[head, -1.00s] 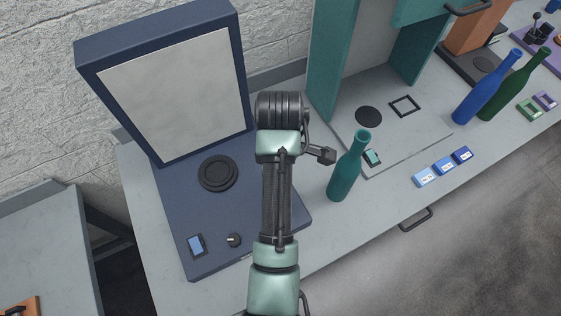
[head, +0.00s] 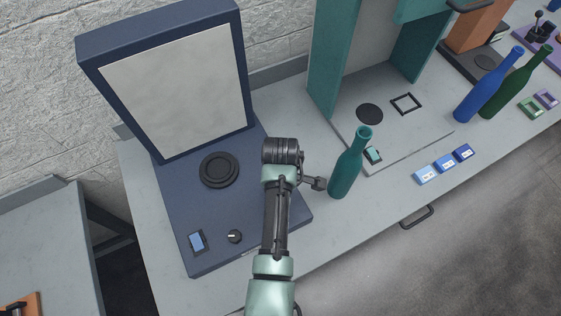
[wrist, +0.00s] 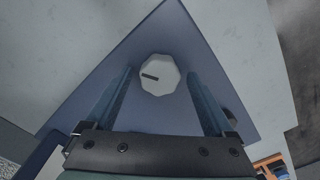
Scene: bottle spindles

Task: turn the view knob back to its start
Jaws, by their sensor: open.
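In the wrist view a pale grey faceted knob (wrist: 160,76) sits on the navy panel near one corner. A dark line on its face runs leftward from near the middle, tilted slightly upward. My gripper (wrist: 158,73) is open and empty, one finger on each side of the knob. Gaps show between both fingers and the knob, and I cannot tell how high the fingertips are above the panel. In the head view my arm covers this knob and the gripper's fingers. A separate black knob (head: 235,236) stands beside a small blue display (head: 197,241).
The navy station (head: 180,205) has a round black pad (head: 219,170) and an upright pale screen (head: 180,90). A teal bottle (head: 348,170) stands close to the right of my wrist. Several blue blocks (head: 444,163) lie farther right on the grey counter (head: 330,235).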

